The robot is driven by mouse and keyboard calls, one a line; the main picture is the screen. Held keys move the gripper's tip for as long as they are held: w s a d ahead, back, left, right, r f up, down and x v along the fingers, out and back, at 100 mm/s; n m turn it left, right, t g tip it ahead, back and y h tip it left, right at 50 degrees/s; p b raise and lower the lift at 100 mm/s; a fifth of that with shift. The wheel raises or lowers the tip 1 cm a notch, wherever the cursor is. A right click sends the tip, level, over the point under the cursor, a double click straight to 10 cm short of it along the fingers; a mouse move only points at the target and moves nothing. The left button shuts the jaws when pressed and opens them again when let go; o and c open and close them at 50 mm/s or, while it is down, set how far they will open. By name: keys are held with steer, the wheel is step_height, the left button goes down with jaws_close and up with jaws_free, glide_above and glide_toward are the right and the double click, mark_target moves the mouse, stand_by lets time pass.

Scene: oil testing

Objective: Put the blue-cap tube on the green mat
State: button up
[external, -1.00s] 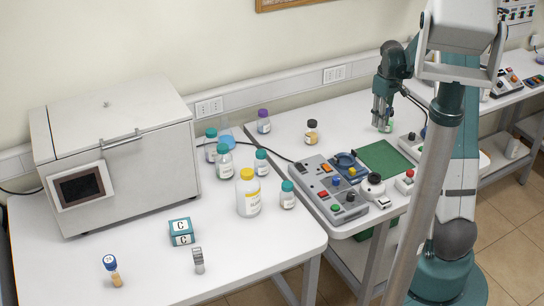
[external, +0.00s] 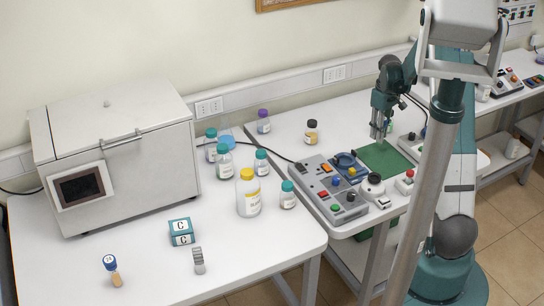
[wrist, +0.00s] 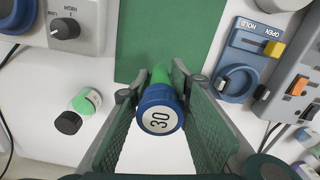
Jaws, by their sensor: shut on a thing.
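A tube with a blue cap (wrist: 160,112) marked 30 and a green body is between the fingers of my gripper (wrist: 161,90) in the wrist view. My gripper is shut on it, and the cap faces the camera. The tube's lower end is hidden behind the cap. The green mat (wrist: 182,30) lies just beyond the tube in that view. In the external view the mat (external: 386,160) lies flat on the right table, and my gripper (external: 378,138) hangs at its back left edge. The held tube is too small to make out there.
A control box (external: 328,188) and a blue device (external: 348,166) stand left of the mat. A black-capped vial (wrist: 80,108) lies near the gripper. The mat's visible surface is clear.

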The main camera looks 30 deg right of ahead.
steer(key=shift+f, duration=0.1)
steer(key=shift+f, duration=2)
steer(key=shift+f, duration=0.15)
steer(key=o, duration=0.9)
steer(key=shift+r, duration=6.15)
steer(key=shift+a+r, duration=0.1)
